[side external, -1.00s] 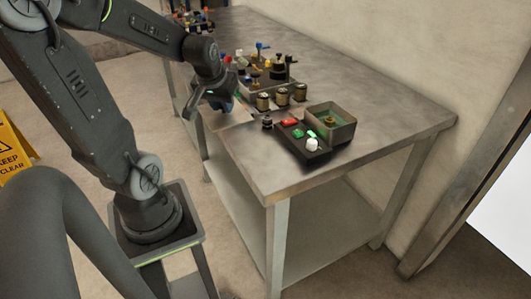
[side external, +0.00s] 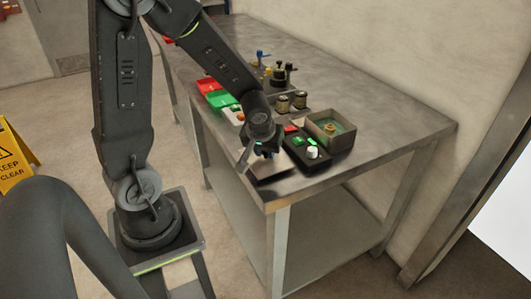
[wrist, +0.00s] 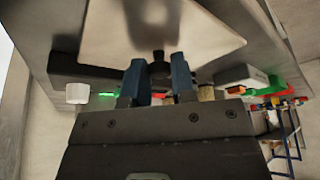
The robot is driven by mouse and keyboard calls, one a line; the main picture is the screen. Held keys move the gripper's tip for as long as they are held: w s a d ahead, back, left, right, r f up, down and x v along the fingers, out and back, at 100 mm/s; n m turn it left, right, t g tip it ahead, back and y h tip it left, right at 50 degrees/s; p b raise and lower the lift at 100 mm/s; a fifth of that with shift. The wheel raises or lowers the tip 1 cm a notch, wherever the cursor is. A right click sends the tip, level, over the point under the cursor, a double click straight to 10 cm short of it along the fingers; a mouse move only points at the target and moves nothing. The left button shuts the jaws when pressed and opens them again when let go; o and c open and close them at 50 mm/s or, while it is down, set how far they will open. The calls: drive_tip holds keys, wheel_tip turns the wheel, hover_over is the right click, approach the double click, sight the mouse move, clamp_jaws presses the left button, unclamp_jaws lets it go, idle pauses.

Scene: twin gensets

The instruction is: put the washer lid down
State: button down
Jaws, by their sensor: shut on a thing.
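The washer lid (wrist: 150,22) is a pale flat plate with a black knob. In the wrist view my gripper (wrist: 158,72) has its two blue fingers shut on the knob, and the plate spreads out beyond them. In the side external view my gripper (side external: 266,152) is over the near part of the workbench, left of the black tray. The lid's pale plate (side external: 272,170) shows just below it, partly hidden by the gripper. I cannot tell whether the lid touches the bench top.
Red (side external: 207,87) and green (side external: 220,100) containers sit further left. The bench's right end (side external: 410,125) is clear.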

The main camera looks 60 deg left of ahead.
drive_tip(key=shift+f, duration=0.65)
drive_tip(key=shift+f, duration=0.15)
drive_tip(key=c, duration=0.9)
unclamp_jaws()
drive_tip(key=shift+c, duration=0.2)
drive_tip(key=v, duration=1.2)
drive_tip(key=s+d+r+m+t+h, duration=0.2)
drive_tip(key=s+d+r+m+h, duration=0.1)
drive_tip(key=s+d+r+m, duration=0.4)
drive_tip(key=shift+s+d+r+m, duration=0.3)
drive_tip(key=shift+s+d+m, duration=0.35)
drive_tip(key=shift+d+m, duration=0.45)
